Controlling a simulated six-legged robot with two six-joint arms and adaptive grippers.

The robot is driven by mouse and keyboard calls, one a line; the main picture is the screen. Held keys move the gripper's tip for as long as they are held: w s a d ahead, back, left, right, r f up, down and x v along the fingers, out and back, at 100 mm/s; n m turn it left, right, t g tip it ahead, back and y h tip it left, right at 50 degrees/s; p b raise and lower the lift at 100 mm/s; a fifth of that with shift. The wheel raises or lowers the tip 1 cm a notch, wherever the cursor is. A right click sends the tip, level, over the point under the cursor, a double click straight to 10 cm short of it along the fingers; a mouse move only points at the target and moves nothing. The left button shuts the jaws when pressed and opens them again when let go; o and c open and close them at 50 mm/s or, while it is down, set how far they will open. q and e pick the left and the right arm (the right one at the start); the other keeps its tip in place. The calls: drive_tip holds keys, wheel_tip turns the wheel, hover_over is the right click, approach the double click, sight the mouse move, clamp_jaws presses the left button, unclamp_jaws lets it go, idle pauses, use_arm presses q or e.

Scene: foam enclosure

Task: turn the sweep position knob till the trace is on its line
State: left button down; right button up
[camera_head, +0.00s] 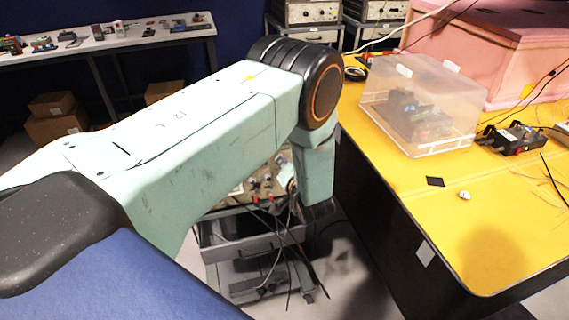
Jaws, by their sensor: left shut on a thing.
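The instrument with knobs (262,184) sits on a grey cart, mostly hidden behind my teal left arm. Part of its panel shows, with several small knobs and red plugs with leads. My left gripper (293,188) is low at the right side of this panel, largely covered by my own forearm and wrist. It is shut at the panel, on what appears to be the sweep position knob; the knob itself is hidden. The screen, the trace and its line cannot be seen. My right gripper is not in view.
Leads hang over the grey cart (222,229). A yellow-topped bench (403,205) stands close on the right, with a clear plastic box (423,105), a black device (514,138) and a pink foam enclosure (480,45). A white shelf (110,42) and cardboard boxes (55,117) are at the back left.

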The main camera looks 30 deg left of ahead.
use_arm(q)
drive_tip(key=m, duration=0.3)
drive_tip(key=shift+m+b, duration=0.35)
drive_tip(key=shift+m, duration=1.95)
drive_tip(key=c, duration=1.4)
unclamp_jaws()
drive_tip(key=shift+o, duration=0.2)
